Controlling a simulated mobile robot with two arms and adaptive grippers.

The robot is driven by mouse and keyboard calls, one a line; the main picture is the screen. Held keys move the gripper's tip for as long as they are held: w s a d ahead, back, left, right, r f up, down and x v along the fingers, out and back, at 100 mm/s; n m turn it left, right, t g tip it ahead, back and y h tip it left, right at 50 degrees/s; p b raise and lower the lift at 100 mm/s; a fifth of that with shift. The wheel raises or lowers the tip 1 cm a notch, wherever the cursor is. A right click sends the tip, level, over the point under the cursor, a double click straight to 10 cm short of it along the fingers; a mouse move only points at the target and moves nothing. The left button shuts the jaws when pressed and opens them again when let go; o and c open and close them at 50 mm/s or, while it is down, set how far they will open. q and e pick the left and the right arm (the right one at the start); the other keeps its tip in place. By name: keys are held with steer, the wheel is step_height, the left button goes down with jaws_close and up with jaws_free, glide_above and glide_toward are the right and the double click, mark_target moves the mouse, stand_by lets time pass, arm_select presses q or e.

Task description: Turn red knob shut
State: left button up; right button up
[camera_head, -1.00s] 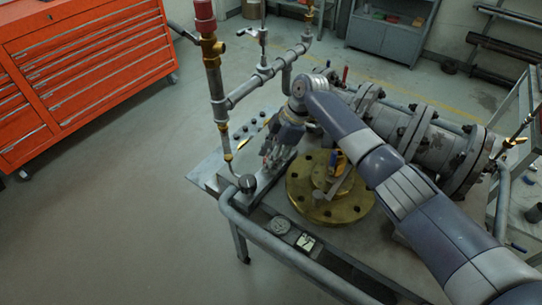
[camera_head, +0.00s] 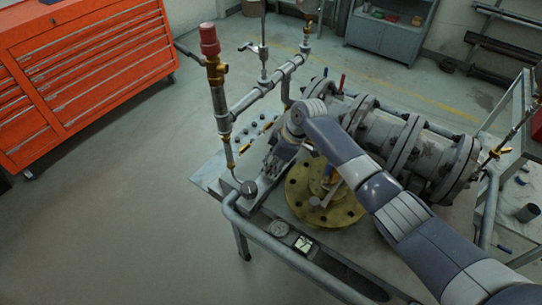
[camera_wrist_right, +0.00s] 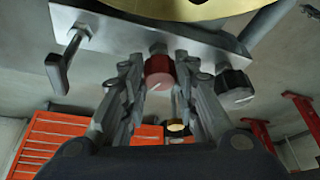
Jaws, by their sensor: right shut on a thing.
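The red knob (camera_wrist_right: 159,73) sits on the metal plate (camera_wrist_right: 120,38) in the right wrist view, with a pale line on its face. My right gripper (camera_wrist_right: 160,70) has one finger on each side of it and is shut on it. In the head view my right gripper (camera_head: 272,163) is over the plate, left of the brass flange, and hides the red knob. A black knob (camera_wrist_right: 235,88) is right of the red one; a dark knob (camera_head: 249,188) shows at the plate's near end in the head view. My left gripper is in neither view.
A lever handle (camera_wrist_right: 60,72) stands left of the fingers. A brass flange (camera_head: 300,200) lies on the bench, and a vertical pipe with a red cap (camera_head: 209,38) stands behind the plate. A large flanged pipe (camera_head: 390,137) fills the right. The floor at left is clear.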

steer(key=m+p, duration=0.2)
steer(key=m+t+p, duration=0.1)
steer(key=m+p, duration=0.1)
steer(key=m+t+h+p, duration=0.1)
steer(key=m+p, duration=0.1)
steer(key=p, duration=0.1)
steer(key=shift+s+a+r+m, duration=0.15)
steer(key=shift+a+r+m, duration=0.15)
steer(key=shift+r, duration=0.1)
steer(key=m+t+p, duration=0.1)
steer(key=m+p, duration=0.1)
steer(key=shift+f+m+h, duration=0.1)
steer(key=shift+m+h, duration=0.2)
steer(key=shift+h, duration=0.1)
steer(key=shift+m+h+p, duration=0.3)
steer(key=shift+m+p, duration=0.2)
steer(key=shift+m, duration=0.3)
steer(key=shift+f+m+t+h+p, duration=0.1)
steer(key=shift+m+t+h+p, duration=0.35)
steer(key=shift+m, duration=1.05)
steer(key=o, duration=1.1)
steer(key=shift+c, duration=0.2)
steer(key=shift+f, duration=0.1)
